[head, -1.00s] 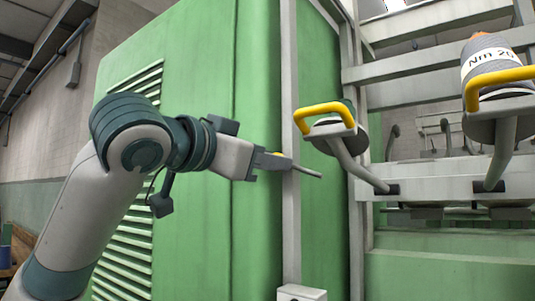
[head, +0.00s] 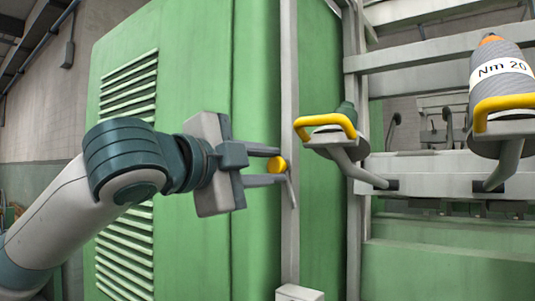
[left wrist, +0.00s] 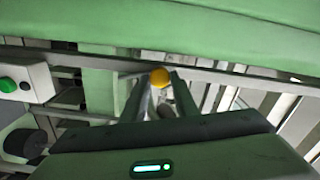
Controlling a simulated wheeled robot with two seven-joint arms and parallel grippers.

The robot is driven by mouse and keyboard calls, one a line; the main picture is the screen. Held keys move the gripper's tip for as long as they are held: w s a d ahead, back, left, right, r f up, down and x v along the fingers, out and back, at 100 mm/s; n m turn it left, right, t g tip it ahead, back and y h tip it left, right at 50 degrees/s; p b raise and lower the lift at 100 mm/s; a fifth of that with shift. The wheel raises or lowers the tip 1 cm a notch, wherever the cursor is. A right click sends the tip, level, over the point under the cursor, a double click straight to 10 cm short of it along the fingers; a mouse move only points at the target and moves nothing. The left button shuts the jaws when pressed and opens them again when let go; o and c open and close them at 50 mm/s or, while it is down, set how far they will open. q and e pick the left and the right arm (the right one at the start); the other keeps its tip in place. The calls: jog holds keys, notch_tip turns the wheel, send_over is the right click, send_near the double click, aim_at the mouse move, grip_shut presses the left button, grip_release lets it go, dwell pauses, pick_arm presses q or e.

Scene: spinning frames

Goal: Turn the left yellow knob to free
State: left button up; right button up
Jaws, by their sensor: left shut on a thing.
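The left yellow knob (head: 277,164) is a small round yellow piece in front of the grey upright post beside the green cabinet. My left gripper (head: 275,166) is at it, with one finger above and one below, shut on the knob. A thin grey rod (head: 292,192) hangs down just beyond the fingertips; I cannot tell how it joins the knob. In the left wrist view the knob (left wrist: 160,78) shows as a yellow disc between the converging fingertips. My right gripper is not in view.
The green cabinet (head: 190,60) stands behind my left arm. To the right, yellow-handled holders (head: 325,121) carry yarn cones, one marked Nm 20 (head: 498,70). A pale box (head: 299,292) is low on the post. A green button (left wrist: 7,85) shows in the left wrist view.

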pick_arm(q)
jog(key=shift+m+p, duration=0.4)
jog(key=shift+m, duration=0.4)
jog(key=shift+f+m+p, duration=0.1)
jog(key=shift+m+p, duration=0.35)
jog(key=shift+m, duration=0.45)
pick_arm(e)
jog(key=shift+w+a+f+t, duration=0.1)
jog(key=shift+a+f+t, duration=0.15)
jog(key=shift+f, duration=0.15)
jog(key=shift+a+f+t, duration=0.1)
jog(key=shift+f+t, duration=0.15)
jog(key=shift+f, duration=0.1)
pick_arm(q)
jog(key=o, duration=0.7)
jog(key=shift+o, duration=0.2)
jog(key=shift+s, duration=0.15)
